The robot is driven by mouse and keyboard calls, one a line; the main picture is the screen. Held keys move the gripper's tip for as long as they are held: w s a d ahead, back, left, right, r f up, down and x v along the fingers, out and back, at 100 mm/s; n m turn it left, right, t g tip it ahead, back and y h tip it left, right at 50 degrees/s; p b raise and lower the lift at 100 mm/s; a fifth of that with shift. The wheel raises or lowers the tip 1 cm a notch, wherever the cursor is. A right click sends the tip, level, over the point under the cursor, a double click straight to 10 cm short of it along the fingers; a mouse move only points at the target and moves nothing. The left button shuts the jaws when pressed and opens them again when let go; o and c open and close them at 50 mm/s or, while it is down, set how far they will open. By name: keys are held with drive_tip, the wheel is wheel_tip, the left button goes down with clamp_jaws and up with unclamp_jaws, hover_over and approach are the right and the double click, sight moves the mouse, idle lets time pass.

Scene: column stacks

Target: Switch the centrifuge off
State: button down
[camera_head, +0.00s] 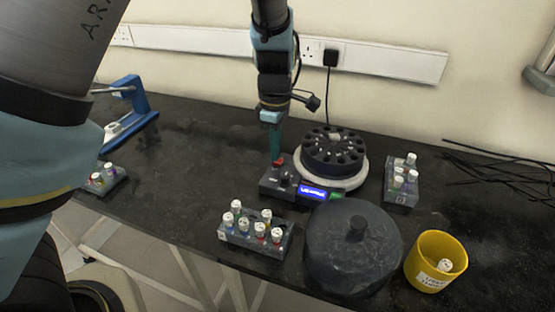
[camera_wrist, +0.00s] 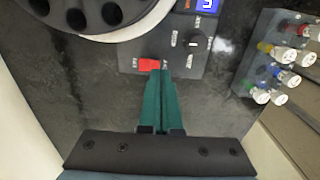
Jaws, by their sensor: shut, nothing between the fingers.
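The centrifuge (camera_head: 330,182) stands open on the black bench, its dark rotor (camera_head: 335,152) showing empty holes. Its control panel (camera_head: 272,187) has a lit blue display (camera_head: 313,191), which also shows at the top of the wrist view (camera_wrist: 207,5). A red rocker switch (camera_wrist: 149,64) sits on the panel, with a black knob (camera_wrist: 197,42) up and right of it. My gripper (camera_head: 276,156) points down over the panel. In the wrist view its green fingers (camera_wrist: 161,74) are shut and empty, tips right beside the red switch; I cannot tell if they touch it.
The round dark lid (camera_head: 352,262) lies in front of the centrifuge. Tube racks stand in front (camera_head: 252,241), at right (camera_head: 401,190) and at far left (camera_head: 103,180). A yellow cup (camera_head: 425,262) is at front right. Black cables (camera_head: 500,175) lie at far right.

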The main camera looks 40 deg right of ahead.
sight(276, 166)
drive_tip(key=shift+f+b, duration=0.55)
drive_tip(key=shift+f, duration=0.5)
idle(0.9)
wheel_tip(276, 166, up, 5)
drive_tip(key=p, duration=0.5)
drive_tip(key=shift+r, duration=0.1)
idle(0.4)
drive_tip(key=w+a+r+m, duration=0.1)
drive_tip(key=w+a+r, duration=0.1)
drive_tip(key=w+a, duration=0.35)
drive_tip(key=w+a+r+m, duration=0.1)
drive_tip(key=w+a+r, duration=0.1)
drive_tip(key=a, duration=0.6)
drive_tip(key=w+a+r+m, duration=0.1)
drive_tip(key=w+a+r, duration=0.1)
drive_tip(key=w+a, duration=0.35)
drive_tip(key=s+a+r+m, duration=0.1)
drive_tip(key=s+a+m, duration=0.1)
drive_tip(key=a, duration=0.8)
drive_tip(key=s+a+r+m+t, duration=0.1)
drive_tip(key=s+a+r+m, duration=0.1)
drive_tip(key=a, duration=0.9)
drive_tip(key=shift+s+a+r+m+t, duration=0.15)
drive_tip(key=shift+a+r+m+t, duration=0.15)
drive_tip(key=shift+m, duration=0.1)
